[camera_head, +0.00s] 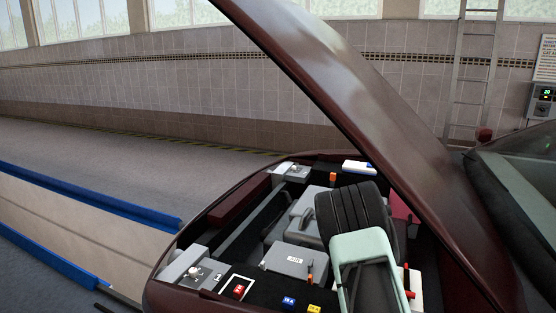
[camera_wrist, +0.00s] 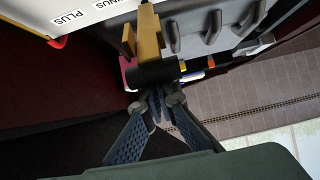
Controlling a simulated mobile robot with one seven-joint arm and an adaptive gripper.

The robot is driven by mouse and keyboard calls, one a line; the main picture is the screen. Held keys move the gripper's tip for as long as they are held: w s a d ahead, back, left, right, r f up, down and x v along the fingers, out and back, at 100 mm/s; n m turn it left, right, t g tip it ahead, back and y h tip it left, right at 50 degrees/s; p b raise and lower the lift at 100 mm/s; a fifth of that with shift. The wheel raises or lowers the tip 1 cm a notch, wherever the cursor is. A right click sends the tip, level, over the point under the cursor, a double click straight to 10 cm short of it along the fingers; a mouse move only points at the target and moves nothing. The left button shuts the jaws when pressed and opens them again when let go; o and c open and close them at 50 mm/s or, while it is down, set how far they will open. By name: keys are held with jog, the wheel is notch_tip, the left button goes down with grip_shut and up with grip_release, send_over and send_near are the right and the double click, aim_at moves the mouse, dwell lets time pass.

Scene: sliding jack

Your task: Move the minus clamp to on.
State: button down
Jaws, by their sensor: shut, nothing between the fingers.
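In the wrist view, the minus clamp (camera_wrist: 150,37) is a tan metal piece with a black round part at its near end. It sits by the edge of the white battery top (camera_wrist: 92,12), beside the partly hidden MINUS label. My gripper (camera_wrist: 161,97) is shut and empty, with its blue-grey fingers' tips close to the black part. I cannot tell whether they touch it. The word PLUS and a red curved part (camera_wrist: 56,42) show at the upper left. In the head view, I cannot make out the clamp or my fingertips.
The open dark red hood (camera_head: 345,95) slants over the engine bay. A grey box (camera_head: 294,262) with an orange-tipped lever stands left of my arm. A white part with a red piece (camera_head: 415,285) is close on the right. A blue-edged ramp (camera_head: 85,225) lies at left.

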dwell(0.3)
jog(key=shift+s+a+f+b, duration=0.25)
jog(key=shift+s+b, duration=0.05)
jog(key=shift+s, duration=0.25)
jog(key=shift+s+a+f+b, duration=0.25)
jog(key=shift+s, duration=0.3)
jog(key=shift+s+a+f+b, duration=0.2)
jog(key=shift+s+f+b, duration=0.2)
jog(key=shift+s, duration=0.15)
jog(key=shift+s+a+f+b, duration=0.25)
jog(key=shift+s+f, duration=0.15)
jog(key=shift+s, duration=0.1)
jog(key=shift+s+a+f+b, duration=0.3)
jog(key=shift+s+f+b, duration=0.55)
jog(key=shift+f, duration=0.2)
